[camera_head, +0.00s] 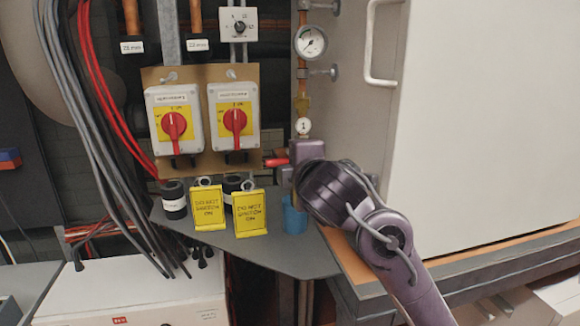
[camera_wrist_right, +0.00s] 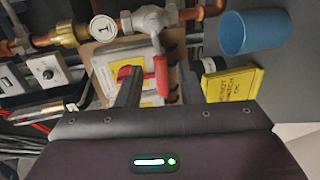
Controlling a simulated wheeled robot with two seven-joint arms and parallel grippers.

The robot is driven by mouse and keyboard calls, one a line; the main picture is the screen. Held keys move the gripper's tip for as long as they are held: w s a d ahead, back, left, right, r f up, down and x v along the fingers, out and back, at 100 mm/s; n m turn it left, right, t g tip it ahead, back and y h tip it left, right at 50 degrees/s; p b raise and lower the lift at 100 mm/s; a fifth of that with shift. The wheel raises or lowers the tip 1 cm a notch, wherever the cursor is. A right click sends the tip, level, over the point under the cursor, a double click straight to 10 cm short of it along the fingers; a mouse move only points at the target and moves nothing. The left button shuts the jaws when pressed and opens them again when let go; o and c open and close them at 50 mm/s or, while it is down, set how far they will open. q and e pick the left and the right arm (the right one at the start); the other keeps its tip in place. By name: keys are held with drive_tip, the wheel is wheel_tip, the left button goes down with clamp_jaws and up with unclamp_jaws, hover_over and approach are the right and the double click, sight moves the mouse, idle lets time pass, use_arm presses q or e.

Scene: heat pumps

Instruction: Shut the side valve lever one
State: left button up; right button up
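Side valve lever one is a red lever (camera_head: 276,162) pointing left from the valve under the round "1" tag (camera_head: 303,126) in the head view. The wrist view shows the lever (camera_wrist_right: 161,75) crosswise to the pipe, with the valve body (camera_wrist_right: 150,20) above it. My right gripper (camera_wrist_right: 160,88) is open, with one finger on each side of the lever and visible gaps between. In the head view my right wrist stands in front of the valve and hides the fingers. My left gripper is out of view.
Two switch boxes with red knobs (camera_head: 174,124) (camera_head: 235,121) are left of the lever. A blue cup (camera_head: 294,216) and yellow signs (camera_head: 208,208) (camera_head: 249,213) stand on the grey shelf (camera_head: 290,257) below. A large pale cabinet (camera_head: 480,130) fills the right side.

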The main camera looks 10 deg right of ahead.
drive_tip(key=v, duration=0.3)
drive_tip(key=shift+s, duration=0.2)
drive_tip(key=shift+c, duration=1.3)
drive_tip(key=shift+r, duration=0.1)
drive_tip(key=shift+w+d+p, duration=0.1)
drive_tip(key=shift+d+p, duration=0.2)
drive_tip(key=shift+d, duration=0.05)
